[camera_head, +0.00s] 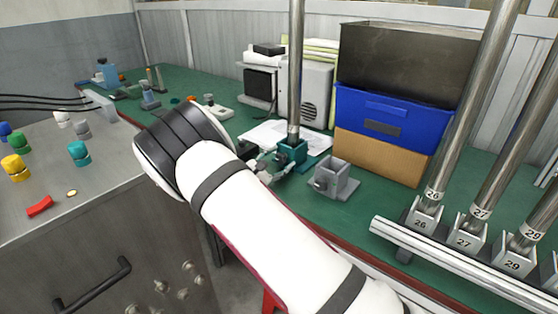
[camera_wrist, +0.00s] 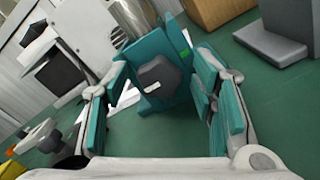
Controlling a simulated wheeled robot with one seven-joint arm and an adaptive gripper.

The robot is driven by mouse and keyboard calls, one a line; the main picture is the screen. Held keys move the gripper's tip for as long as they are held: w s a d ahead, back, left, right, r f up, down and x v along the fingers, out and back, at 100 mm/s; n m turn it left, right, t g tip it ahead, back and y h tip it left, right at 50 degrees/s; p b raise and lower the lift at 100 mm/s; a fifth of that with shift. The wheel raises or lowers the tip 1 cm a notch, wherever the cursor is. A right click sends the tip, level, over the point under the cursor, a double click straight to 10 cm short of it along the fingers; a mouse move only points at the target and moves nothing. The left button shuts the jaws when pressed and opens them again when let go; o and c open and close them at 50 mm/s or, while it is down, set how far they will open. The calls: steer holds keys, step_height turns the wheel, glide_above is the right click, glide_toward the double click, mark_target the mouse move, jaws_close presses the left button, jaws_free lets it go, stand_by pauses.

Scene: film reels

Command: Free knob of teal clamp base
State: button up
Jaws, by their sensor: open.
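The teal clamp base (camera_head: 291,153) stands on the green bench top with a tall metal pole (camera_head: 295,75) upright in it. In the wrist view the teal clamp base (camera_wrist: 150,48) faces me, with its dark grey knob (camera_wrist: 160,82) near the middle of the picture. My gripper (camera_head: 264,168) is close in front of the base, at its lower left. In the wrist view my gripper (camera_wrist: 163,75) is open, one teal-padded finger on each side of the knob. Gaps show between pads and knob. The knob is hard to make out in the head view.
An empty grey clamp base (camera_head: 333,181) stands just right of the teal one. Behind are a blue crate (camera_head: 385,118) and a white paper sheet (camera_head: 262,135). A rail with numbered poles (camera_head: 462,258) is at the right. A metal cabinet with coloured knobs is left.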

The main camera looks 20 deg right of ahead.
steer(key=v, duration=1.1)
steer(key=shift+s+a, duration=0.2)
steer(key=shift+a, duration=0.05)
steer(key=s+d+r+m+g+y, duration=0.2)
steer(key=s+d+r+m+g, duration=0.5)
steer(key=s, duration=0.4)
steer(key=s+d+r+m+g+y, duration=0.3)
steer(key=s+d+r+m+g, duration=0.15)
steer(key=s+d+r, duration=0.4)
steer(key=s+a+m+t+y, duration=0.1)
steer(key=s+a+m+y, duration=0.15)
steer(key=s, duration=0.65)
steer(key=s+a+r+m+y, duration=0.15)
steer(key=s+y, duration=0.25)
steer(key=s, duration=0.5)
steer(key=s+a+m+t+y, duration=0.1)
steer(key=s+a+m+y, duration=0.15)
steer(key=s, duration=0.65)
step_height(320, 180, up, 19)
steer(key=t+p, duration=0.3)
steer(key=p, duration=1.4)
steer(key=shift+d+f+m+y, duration=0.25)
steer(key=shift+d+m+y, duration=0.05)
steer(key=shift+w, duration=0.15)
steer(key=shift+c, duration=0.6)
